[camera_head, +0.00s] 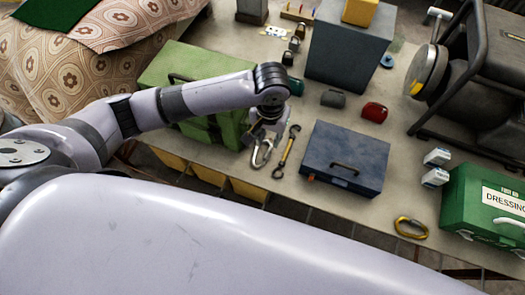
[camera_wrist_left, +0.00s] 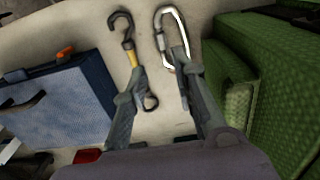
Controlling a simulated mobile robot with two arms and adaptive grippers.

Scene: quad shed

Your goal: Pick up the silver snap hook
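The silver snap hook (camera_head: 256,160) lies on the bench near its front edge, between the green case and a yellow-handled hook tool (camera_head: 287,152). In the left wrist view the snap hook (camera_wrist_left: 159,42) is at the top centre, with the hook tool (camera_wrist_left: 130,48) to its left. My left gripper (camera_head: 264,130) is above the bench at the snap hook's far end. In the left wrist view its fingers (camera_wrist_left: 160,68) are spread; one overlaps the snap hook's near part, the other overlaps the hook tool. Contact cannot be told. My right gripper is not in view.
A green case (camera_head: 190,65) stands left of the snap hook, and a blue-grey box (camera_head: 345,160) to the right. A yellow snap hook (camera_head: 411,228) lies farther right beside a green dressing box (camera_head: 480,205). A red item (camera_head: 375,112) sits behind the blue-grey box.

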